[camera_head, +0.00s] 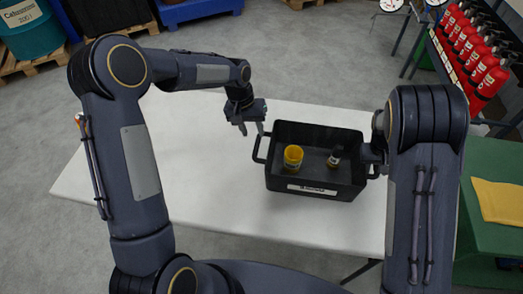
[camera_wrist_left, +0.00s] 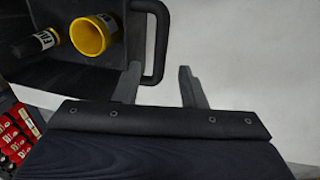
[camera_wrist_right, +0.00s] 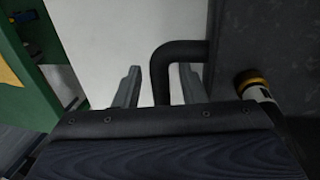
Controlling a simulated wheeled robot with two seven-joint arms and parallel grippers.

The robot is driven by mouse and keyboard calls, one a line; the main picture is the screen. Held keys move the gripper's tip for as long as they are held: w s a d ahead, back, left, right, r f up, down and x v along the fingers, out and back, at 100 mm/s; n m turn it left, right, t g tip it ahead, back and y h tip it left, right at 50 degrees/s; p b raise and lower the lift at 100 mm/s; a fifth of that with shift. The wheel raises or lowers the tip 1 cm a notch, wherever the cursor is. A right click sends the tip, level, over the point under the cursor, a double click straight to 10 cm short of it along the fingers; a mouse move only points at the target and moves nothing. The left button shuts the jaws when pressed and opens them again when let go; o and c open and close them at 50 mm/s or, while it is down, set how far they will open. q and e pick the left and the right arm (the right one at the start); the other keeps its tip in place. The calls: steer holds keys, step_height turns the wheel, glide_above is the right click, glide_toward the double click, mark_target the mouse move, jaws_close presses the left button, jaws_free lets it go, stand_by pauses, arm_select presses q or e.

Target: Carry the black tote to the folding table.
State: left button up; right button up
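The black tote (camera_head: 290,187) is upright on or just over the white table (camera_head: 215,190), which looks like the folding table; I cannot tell if there is a gap beneath. Inside it are a yellow cup-like container (camera_head: 293,157) and a small dark bottle (camera_head: 334,158). My left gripper (camera_head: 250,128) is open beside the tote's left handle (camera_wrist_left: 162,45); the handle's lower end shows between the fingers, apart from at least one. My right gripper (camera_wrist_right: 160,80) is open, its fingers on either side of the right handle (camera_wrist_right: 163,75); in the head view my right arm mostly hides it.
A green bench (camera_head: 485,160) with a yellow cloth (camera_head: 498,200) stands at the right. Behind it is a rack of red extinguishers (camera_head: 470,50). A teal drum (camera_head: 30,28) on a pallet and a blue pallet (camera_head: 200,10) are at the back left. The table's left part is bare.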

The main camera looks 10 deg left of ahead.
steer(key=shift+r, duration=0.15)
arm_select(q)
steer(key=shift+r, duration=0.15)
arm_select(e)
step_height(320, 180, up, 12)
steer(key=a, duration=0.2)
steer(key=shift+a+f, duration=0.2)
steer(key=shift+f, duration=0.05)
steer(key=shift+s, duration=0.1)
